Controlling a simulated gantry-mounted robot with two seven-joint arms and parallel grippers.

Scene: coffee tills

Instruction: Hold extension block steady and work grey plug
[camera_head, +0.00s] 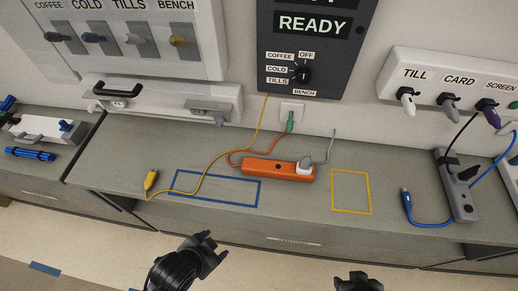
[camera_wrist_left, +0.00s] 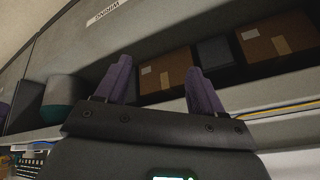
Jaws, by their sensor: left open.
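The orange extension block (camera_head: 270,170) lies on the grey counter between a blue outlined rectangle and a yellow outlined square. A pale grey-white plug (camera_head: 304,169) sits at its right end, with a grey cable (camera_head: 332,145) rising behind it. My left gripper (camera_head: 213,253) is open and empty in front of the counter's front edge, well short of the block. Its two spread fingers (camera_wrist_left: 163,85) show in the left wrist view, facing shelves. My right gripper (camera_head: 358,281) is only partly in view at the bottom edge, below the yellow square; its jaw state is unclear.
A yellow plug (camera_head: 151,180) lies at the left on its cable. A blue cable end (camera_head: 407,200) and a grey power strip (camera_head: 457,185) lie at right. The blue rectangle (camera_head: 215,202) is mostly bare, crossed by yellow cable.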

